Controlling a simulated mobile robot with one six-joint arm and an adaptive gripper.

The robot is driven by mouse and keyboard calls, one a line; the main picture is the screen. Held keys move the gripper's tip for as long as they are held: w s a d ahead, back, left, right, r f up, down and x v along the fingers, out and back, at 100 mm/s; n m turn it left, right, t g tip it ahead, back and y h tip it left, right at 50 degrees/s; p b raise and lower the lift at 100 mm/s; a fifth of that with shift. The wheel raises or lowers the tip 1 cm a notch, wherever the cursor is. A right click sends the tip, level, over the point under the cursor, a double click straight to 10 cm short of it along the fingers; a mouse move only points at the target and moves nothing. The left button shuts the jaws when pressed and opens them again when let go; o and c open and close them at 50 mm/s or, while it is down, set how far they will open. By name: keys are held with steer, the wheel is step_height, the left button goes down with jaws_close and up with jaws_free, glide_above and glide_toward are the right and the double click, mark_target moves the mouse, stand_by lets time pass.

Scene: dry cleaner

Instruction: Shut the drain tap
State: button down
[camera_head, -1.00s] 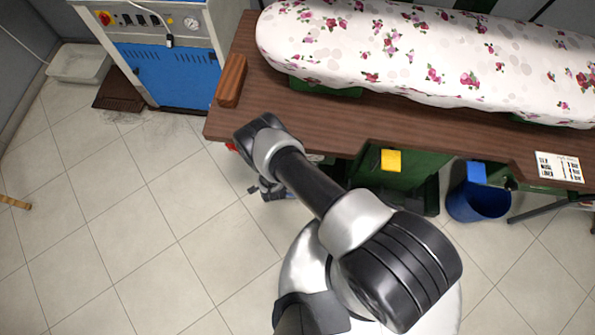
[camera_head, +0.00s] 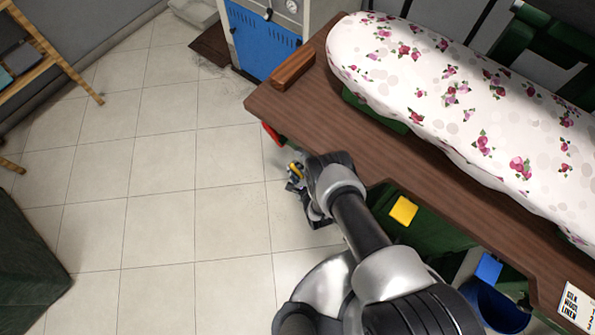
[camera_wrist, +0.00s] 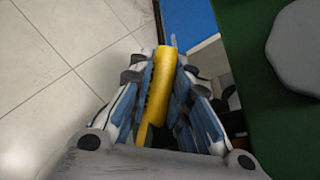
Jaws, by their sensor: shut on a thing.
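My gripper (camera_wrist: 160,95) is shut on a long yellow handle (camera_wrist: 158,85) in the wrist view. The handle lies lengthwise between the two fingers, its far end sticking out past them. In the head view, my gripper (camera_head: 303,187) is beside the front edge of the ironing table, and a small bit of the yellow handle (camera_head: 296,170) shows there. The handle looks like the tap's lever, but the tap body and pipe are hidden, so I cannot tell how far it is turned.
The brown ironing table (camera_head: 262,102) holds a floral padded board (camera_head: 410,75) and a wooden block (camera_head: 293,68). A red part (camera_head: 272,134) shows under its edge. A blue-fronted machine (camera_head: 262,42) stands behind. Tiled floor (camera_head: 160,180) is open to the left.

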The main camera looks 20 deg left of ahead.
steer(key=shift+s+d+r+m+t+y+b, duration=0.2)
steer(key=shift+r+m+t+y+b, duration=0.15)
steer(key=shift+y+b, duration=0.25)
steer(key=shift+w, duration=0.1)
steer(key=c, duration=1.8)
jaws_free()
steer(key=shift+o, duration=0.2)
steer(key=v, duration=1.2)
steer(key=shift+f, duration=0.1)
